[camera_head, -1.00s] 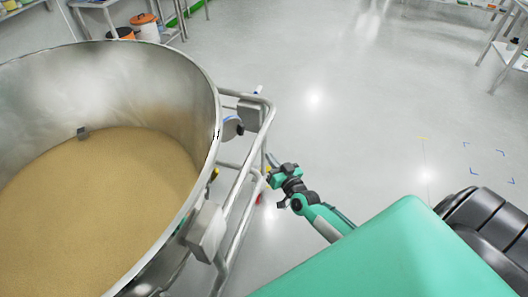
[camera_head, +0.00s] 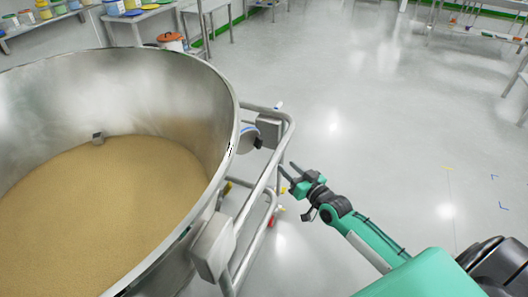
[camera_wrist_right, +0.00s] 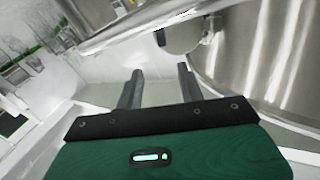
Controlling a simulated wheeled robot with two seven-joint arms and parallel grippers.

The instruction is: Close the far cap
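A large steel bowl (camera_head: 215,205) filled with tan granules takes up the left of the head view. A round grey cap with a blue edge (camera_head: 247,138) sits on the bowl's outer side, near the far end of the tube frame. A round pale cap also shows near the top of the right wrist view (camera_wrist_right: 180,38), ahead of the fingers; its latch state is unclear. My right gripper (camera_head: 287,173) is outside the frame, nearer than the cap and apart from it. In the wrist view its two fingers (camera_wrist_right: 160,73) are spread and empty. My left gripper is out of view.
The steel tube frame (camera_head: 262,200) runs between my right gripper and the bowl, with a grey box (camera_head: 268,130) beside the cap and another box (camera_head: 213,247) closer in. The floor to the right is clear. Tables with containers stand far back.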

